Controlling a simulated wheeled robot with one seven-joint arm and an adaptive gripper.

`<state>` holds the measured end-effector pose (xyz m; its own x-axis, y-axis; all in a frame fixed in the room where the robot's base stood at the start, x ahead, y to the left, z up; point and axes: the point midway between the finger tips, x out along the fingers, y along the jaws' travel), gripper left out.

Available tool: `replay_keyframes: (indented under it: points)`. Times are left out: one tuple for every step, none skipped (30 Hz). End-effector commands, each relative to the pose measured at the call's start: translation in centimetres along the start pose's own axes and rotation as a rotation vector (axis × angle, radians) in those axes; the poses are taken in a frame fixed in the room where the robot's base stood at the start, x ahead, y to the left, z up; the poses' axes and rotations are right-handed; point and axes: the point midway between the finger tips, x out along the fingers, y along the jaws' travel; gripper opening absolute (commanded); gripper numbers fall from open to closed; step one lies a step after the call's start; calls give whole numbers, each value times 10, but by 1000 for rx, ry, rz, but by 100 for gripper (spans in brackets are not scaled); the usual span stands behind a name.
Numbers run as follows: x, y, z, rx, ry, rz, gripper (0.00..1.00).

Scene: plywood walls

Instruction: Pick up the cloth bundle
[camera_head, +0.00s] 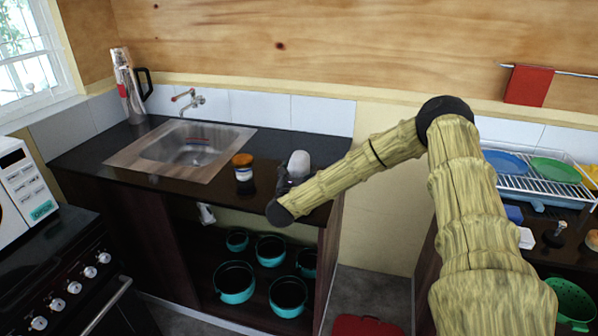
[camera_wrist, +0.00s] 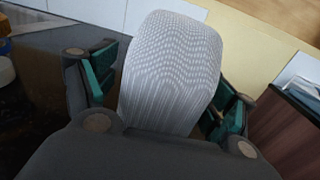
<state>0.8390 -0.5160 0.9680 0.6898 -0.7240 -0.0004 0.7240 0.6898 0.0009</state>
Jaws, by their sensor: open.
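The cloth bundle (camera_head: 299,164) is a pale grey, rounded piece standing on the dark counter (camera_head: 150,178), right of the sink. In the wrist view the bundle (camera_wrist: 172,70) shows a fine white-and-grey pattern and fills the middle. My gripper (camera_head: 284,180) is at the counter's front edge, close in front of the bundle. In the wrist view my gripper (camera_wrist: 160,92) is open, with one green-padded finger on each side of the bundle. Gaps seem to remain at both sides, but contact on the right is hard to tell. The bundle's base is hidden.
A jar with an orange lid (camera_head: 243,167) stands just left of the bundle. The sink (camera_head: 190,147) and a tall flask (camera_head: 128,85) are further left. Teal pots (camera_head: 235,282) fill the shelf below. A dish rack (camera_head: 540,185) stands on the right counter.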

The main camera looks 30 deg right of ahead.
Motion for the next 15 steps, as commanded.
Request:
replay_keyframes:
  points:
    - [0, 0, 0, 0, 0, 0, 84]
    - [0, 0, 0, 0, 0, 0, 84]
    - [0, 0, 0, 0, 0, 0, 82]
    - [0, 0, 0, 0, 0, 0, 77]
    - [0, 0, 0, 0, 0, 0, 71]
    - [0, 0, 0, -1, 0, 0, 64]
    - [0, 0, 0, -1, 0, 0, 58]
    - [0, 0, 0, 0, 0, 0, 53]
    - [0, 0, 0, -1, 0, 0, 46]
    - [0, 0, 0, -1, 0, 0, 43]
    - [0, 0, 0, -1, 0, 0, 42]
    - [0, 0, 0, -1, 0, 0, 41]
    - [0, 0, 0, -1, 0, 0, 41]
    - [0, 0, 0, -1, 0, 0, 41]
    - [0, 0, 0, -1, 0, 0, 41]
